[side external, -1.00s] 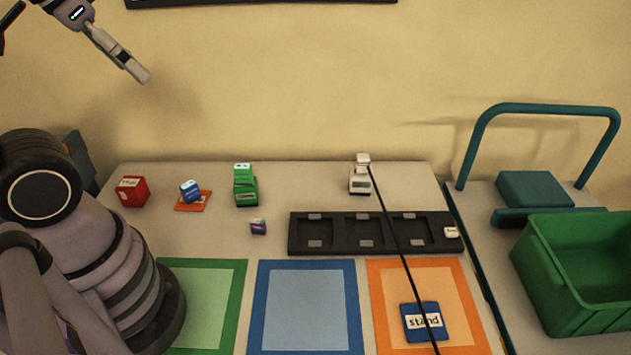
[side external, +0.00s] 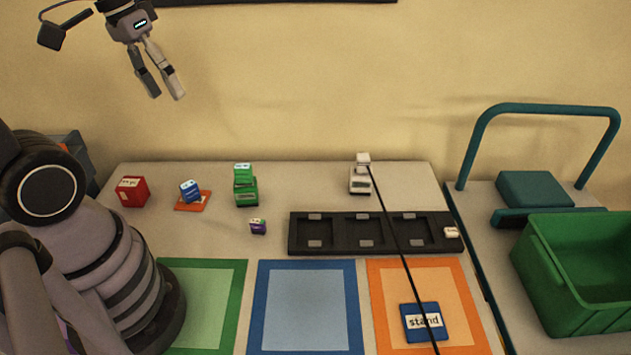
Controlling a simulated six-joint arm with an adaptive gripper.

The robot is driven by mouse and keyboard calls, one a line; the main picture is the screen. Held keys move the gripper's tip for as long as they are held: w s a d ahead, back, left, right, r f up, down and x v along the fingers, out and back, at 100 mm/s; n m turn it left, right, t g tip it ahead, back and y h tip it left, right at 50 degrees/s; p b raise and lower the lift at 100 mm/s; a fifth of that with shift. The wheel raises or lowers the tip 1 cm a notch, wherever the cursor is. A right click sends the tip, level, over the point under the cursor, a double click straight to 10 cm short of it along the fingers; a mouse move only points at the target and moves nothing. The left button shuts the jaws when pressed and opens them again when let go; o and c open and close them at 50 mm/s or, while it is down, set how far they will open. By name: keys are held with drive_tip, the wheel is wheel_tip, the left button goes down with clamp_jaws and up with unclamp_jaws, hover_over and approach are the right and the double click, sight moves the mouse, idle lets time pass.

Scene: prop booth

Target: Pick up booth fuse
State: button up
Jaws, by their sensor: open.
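I cannot tell for sure which item is the booth fuse; the labels are too small to read. A small purple block with a white top (side external: 258,227) lies on the table left of the black tray. A small white piece (side external: 451,232) rests at the right end of the black three-bay tray (side external: 377,249). My gripper (side external: 167,96) is open and empty, high above the table at the upper left, apart from everything.
A red box (side external: 132,191), a blue block (side external: 189,189) on an orange piece (side external: 193,206), stacked green blocks (side external: 246,192) and a white device (side external: 360,182) stand at the back. Coloured mats lie in front; a blue "stand" plate (side external: 408,310) lies on the orange mat (side external: 375,275). A green bin (side external: 570,285) is right.

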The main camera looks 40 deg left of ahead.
drive_tip(key=w+a+f+n+h, duration=0.2)
drive_tip(key=a+f+n+h, duration=0.1)
drive_tip(key=f+n, duration=0.3)
drive_tip(key=w+a+f+n+t+h, duration=0.1)
drive_tip(key=w+a+f+n+h, duration=0.2)
drive_tip(key=f, duration=0.5)
drive_tip(key=w+a+f+n+h, duration=0.1)
drive_tip(key=a+f+n+h, duration=0.2)
drive_tip(key=f+n, duration=0.4)
drive_tip(key=n+t, duration=0.4)
drive_tip(key=n, duration=0.2)
approach(257, 221)
drive_tip(key=s+a, duration=0.2)
drive_tip(key=a, duration=0.1)
drive_tip(key=shift+a+r+h, duration=0.1)
drive_tip(key=shift+r+h, duration=0.05)
drive_tip(key=shift+h, duration=0.15)
drive_tip(key=shift+f+t, duration=0.3)
drive_tip(key=x, duration=0.8)
drive_tip(key=shift+d+f, duration=0.2)
drive_tip(key=x, duration=0.5)
drive_tip(key=shift+w+d+r, duration=0.1)
drive_tip(key=shift+d, duration=0.15)
clamp_jaws()
